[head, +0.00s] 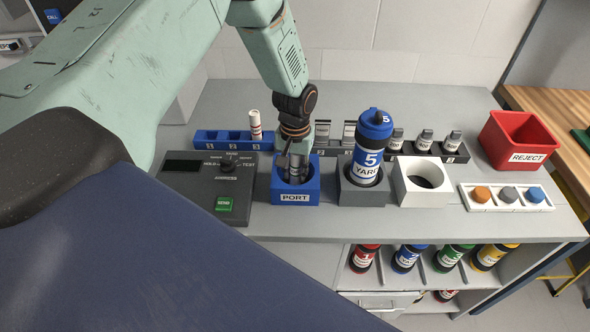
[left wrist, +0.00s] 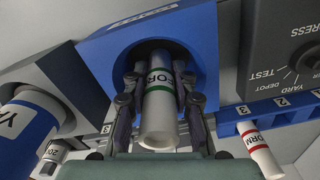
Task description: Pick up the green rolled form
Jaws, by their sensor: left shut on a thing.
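The green rolled form is a white paper roll with a green band (left wrist: 160,105), seen in the left wrist view. It sits partly in the round opening of the blue PORT block (left wrist: 205,45), which also shows in the head view (head: 295,197). My left gripper (left wrist: 158,98) is shut on the roll, one finger on each side. In the head view, my left gripper (head: 296,168) points down into the PORT block and hides the roll. My right gripper is in neither view.
Another roll with a red band (head: 255,125) stands in the blue numbered rack (head: 222,143). A blue YARD canister (head: 368,160) stands in a grey holder right of the port. A white ring holder (head: 402,185) is empty. A red REJECT bin (head: 520,140) is at right.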

